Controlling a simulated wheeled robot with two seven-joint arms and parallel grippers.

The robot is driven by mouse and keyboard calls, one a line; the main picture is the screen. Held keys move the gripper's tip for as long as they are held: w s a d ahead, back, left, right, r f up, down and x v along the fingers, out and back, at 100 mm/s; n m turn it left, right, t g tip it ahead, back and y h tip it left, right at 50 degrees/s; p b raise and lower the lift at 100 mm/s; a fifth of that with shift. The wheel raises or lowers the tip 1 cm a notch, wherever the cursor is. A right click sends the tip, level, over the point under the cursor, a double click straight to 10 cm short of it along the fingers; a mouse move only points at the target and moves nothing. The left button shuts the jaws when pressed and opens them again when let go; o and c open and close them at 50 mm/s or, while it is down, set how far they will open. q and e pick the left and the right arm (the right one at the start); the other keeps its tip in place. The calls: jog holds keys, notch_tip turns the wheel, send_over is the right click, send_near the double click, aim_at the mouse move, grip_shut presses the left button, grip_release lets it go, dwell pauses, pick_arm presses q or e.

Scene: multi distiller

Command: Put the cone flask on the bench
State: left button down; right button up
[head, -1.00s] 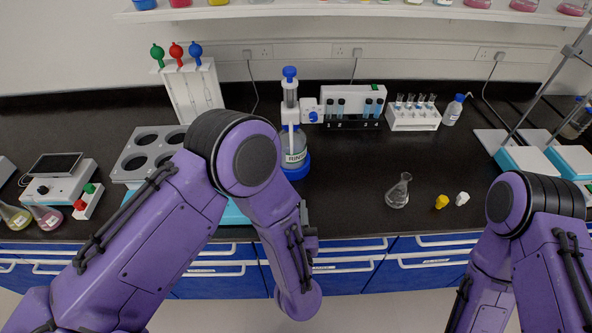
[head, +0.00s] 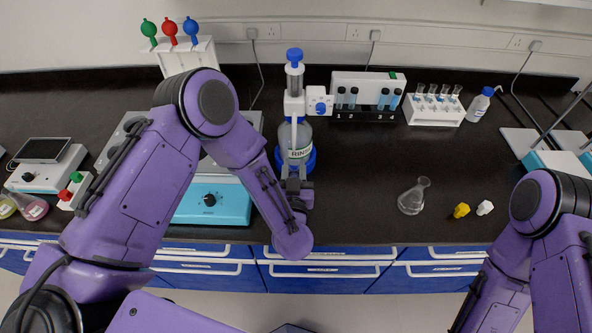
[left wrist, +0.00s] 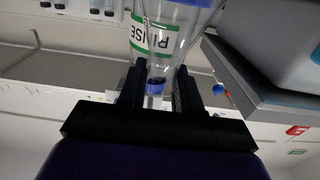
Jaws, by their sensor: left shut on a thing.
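My left gripper (head: 297,190) is just in front of the rinse bottle (head: 299,150), at its lower part. In the left wrist view, the fingers (left wrist: 158,92) are shut on the narrow neck of a clear glass piece. It widens away from the fingers like a cone flask (left wrist: 180,45). The green-banded rinse label shows behind or through it. In the head view the held glass is hard to make out against the bottle.
The rinse bottle has a blue-topped dispenser (head: 294,75). Yellow (head: 461,210) and white (head: 485,208) small pieces lie right of the standing flask. A blue device (head: 212,205) is left of my gripper. Tube racks (head: 435,107) stand behind. Bare bench lies between bottle and flask.

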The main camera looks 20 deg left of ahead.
pick_arm(q)
jog(key=c, duration=0.8)
grip_release()
jog(key=shift+s, duration=0.2)
jog(key=shift+w, duration=0.1)
jog(key=shift+r, duration=0.2)
jog(key=b+v, duration=0.3)
jog(key=v, duration=0.9)
